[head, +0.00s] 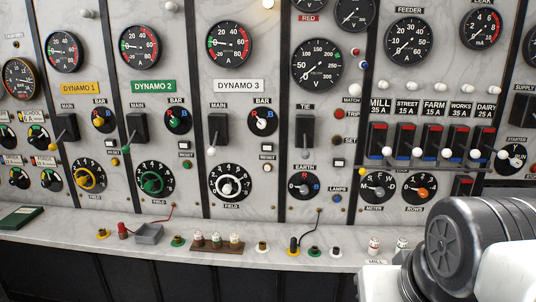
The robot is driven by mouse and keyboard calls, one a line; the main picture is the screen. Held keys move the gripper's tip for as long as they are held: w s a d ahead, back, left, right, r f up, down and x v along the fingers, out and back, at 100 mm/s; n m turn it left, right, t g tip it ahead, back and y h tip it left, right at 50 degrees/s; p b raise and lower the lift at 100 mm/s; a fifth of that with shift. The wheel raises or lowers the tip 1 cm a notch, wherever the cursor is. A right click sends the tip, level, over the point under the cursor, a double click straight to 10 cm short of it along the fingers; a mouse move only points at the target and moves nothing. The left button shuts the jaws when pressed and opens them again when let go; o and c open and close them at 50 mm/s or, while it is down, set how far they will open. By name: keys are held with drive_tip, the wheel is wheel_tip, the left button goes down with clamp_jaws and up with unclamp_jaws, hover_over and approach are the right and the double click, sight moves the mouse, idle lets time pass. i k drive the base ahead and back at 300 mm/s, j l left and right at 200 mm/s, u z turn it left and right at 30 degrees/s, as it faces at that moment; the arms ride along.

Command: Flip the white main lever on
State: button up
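The white main lever (211,151) is on the DYNAMO 3 panel, below the white DYNAMO 3 plate (238,86). Its black switch housing (218,128) sits under a MAIN label. The lever arm tilts down and to the left and ends in a white knob. A white dial marked FIELD (230,182) is below it, and a BAR selector (262,121) is to its right. Part of my arm fills the lower right corner. My gripper is not in view, so its state and distance from the lever do not show.
Similar main levers with a yellow knob (53,146) and a green knob (126,150) are to the left. The marble ledge (335,262) below holds a fuse rack (217,244), a grey tray (149,233), sockets and plugged cables. The space before the white lever looks clear.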

sight(212, 151)
drive_tip(key=i+l, duration=0.15)
drive_tip(key=i, duration=0.25)
drive_tip(key=i+l+u, duration=0.15)
drive_tip(key=i, duration=0.3)
